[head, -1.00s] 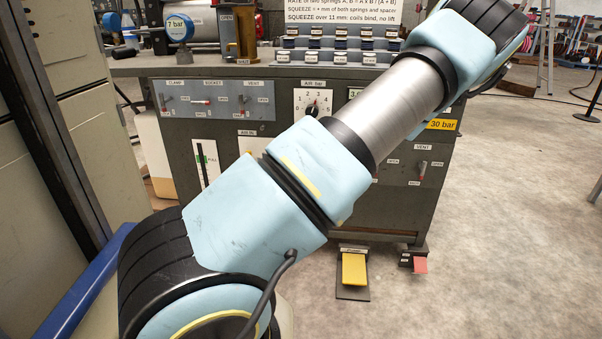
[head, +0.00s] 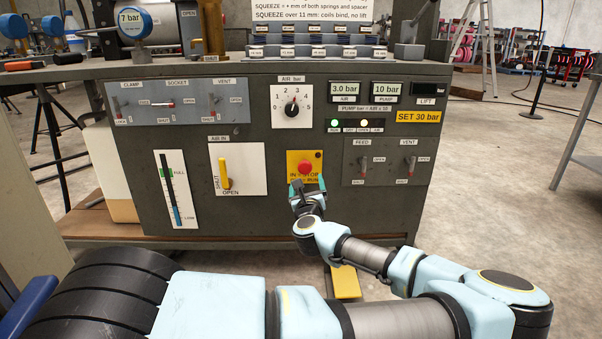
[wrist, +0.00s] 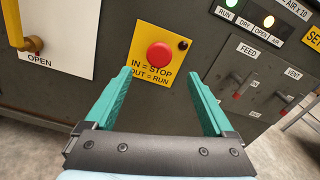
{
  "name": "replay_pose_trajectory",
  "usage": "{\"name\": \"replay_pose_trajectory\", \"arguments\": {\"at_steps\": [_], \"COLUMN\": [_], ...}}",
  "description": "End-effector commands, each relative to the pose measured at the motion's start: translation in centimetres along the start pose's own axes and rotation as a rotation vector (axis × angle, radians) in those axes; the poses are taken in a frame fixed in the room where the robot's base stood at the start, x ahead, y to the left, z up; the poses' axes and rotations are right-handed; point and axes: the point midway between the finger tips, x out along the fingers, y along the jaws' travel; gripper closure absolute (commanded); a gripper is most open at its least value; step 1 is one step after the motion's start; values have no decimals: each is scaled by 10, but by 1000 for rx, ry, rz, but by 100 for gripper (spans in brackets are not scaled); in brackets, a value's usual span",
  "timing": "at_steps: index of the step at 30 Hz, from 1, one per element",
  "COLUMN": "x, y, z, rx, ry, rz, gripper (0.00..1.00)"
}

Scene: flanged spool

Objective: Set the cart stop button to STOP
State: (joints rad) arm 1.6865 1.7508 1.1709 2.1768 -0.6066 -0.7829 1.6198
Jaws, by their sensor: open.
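The stop button (head: 305,167) is a round red knob on a yellow plate (head: 291,158) on the cart's front panel. In the wrist view the red button (wrist: 160,55) stands above a label reading IN = STOP, OUT = RUN. I cannot tell clearly whether it is in or out. My gripper (head: 308,186) is just below and in front of the button. In the wrist view its two teal fingers (wrist: 160,92) are spread apart and empty, with the button beyond and between their tips. They appear not to touch it.
A yellow AIR IN handle (head: 225,173) is left of the button. FEED and VENT switches (head: 387,163) are to the right. The AIR dial (head: 292,107) is above. A green RUN light (head: 335,123) and a second pale light (head: 364,123) are lit. A yellow pedal (head: 346,283) is below.

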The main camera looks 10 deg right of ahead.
Motion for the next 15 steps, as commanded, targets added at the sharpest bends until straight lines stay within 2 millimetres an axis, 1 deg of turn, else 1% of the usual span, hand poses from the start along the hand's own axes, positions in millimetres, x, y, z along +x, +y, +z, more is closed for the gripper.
{"name": "replay_pose_trajectory", "arguments": {"at_steps": [1, 3, 9, 12, 15], "x": [10, 23, 60, 74, 83], "y": [2, 2, 2, 2, 3], "z": [0, 0, 0, 0, 0], "rx": [-4, -4, -4, -4, -3], "ry": [-2, -2, -1, 0, 0], "rz": [3, 3, 4, 4, 5], "gripper": [12, 12, 12, 12, 12]}}
